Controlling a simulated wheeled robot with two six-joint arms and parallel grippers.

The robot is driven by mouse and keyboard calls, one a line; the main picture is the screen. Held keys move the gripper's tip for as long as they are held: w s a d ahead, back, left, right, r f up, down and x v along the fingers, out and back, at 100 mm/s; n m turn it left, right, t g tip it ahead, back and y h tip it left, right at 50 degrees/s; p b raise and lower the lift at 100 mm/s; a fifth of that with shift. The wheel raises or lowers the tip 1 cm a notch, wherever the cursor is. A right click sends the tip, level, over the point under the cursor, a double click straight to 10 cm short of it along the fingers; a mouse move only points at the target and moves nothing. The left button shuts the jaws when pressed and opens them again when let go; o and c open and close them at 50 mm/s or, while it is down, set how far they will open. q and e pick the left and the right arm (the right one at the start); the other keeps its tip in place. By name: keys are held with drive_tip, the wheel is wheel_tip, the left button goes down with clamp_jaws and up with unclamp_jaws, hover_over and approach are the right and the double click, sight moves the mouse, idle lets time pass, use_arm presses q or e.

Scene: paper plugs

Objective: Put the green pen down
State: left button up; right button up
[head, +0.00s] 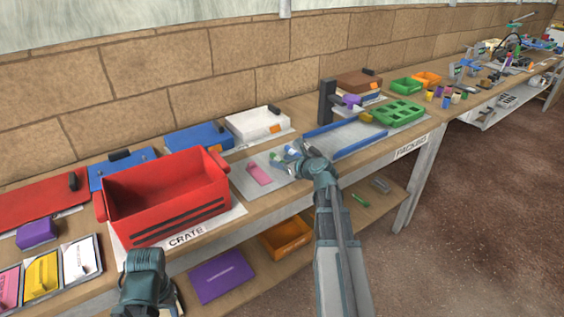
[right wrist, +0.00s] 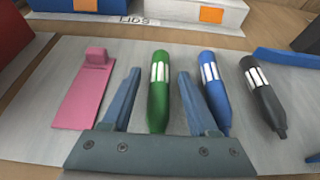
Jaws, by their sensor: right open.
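The green pen (right wrist: 159,98), with a white banded label, lies on the grey mat (head: 240,183) in the right wrist view. My right gripper (right wrist: 159,75) is open, one finger on each side of the pen, with gaps showing. In the head view my right gripper (head: 288,155) is over the grey mat and mostly hides the pens. A blue pen (right wrist: 215,95) and a black pen (right wrist: 262,100) lie in a row to the right of the green one. Part of my left arm shows at the bottom of the head view; its fingers do not show.
A pink block-ended piece (right wrist: 85,90) lies left of the green pen. A red crate (head: 170,205) stands left of the mat. A blue rail (head: 360,147) and a green tray (head: 398,111) are to the right. White and blue boxes stand behind.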

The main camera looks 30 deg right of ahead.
drive_tip(key=p+v, duration=0.4)
drive_tip(key=v, duration=0.7)
drive_tip(key=shift+r, duration=0.15)
drive_tip(key=shift+s+r+p, duration=0.15)
drive_tip(key=shift+s+p, duration=0.15)
drive_tip(key=shift+s, duration=0.2)
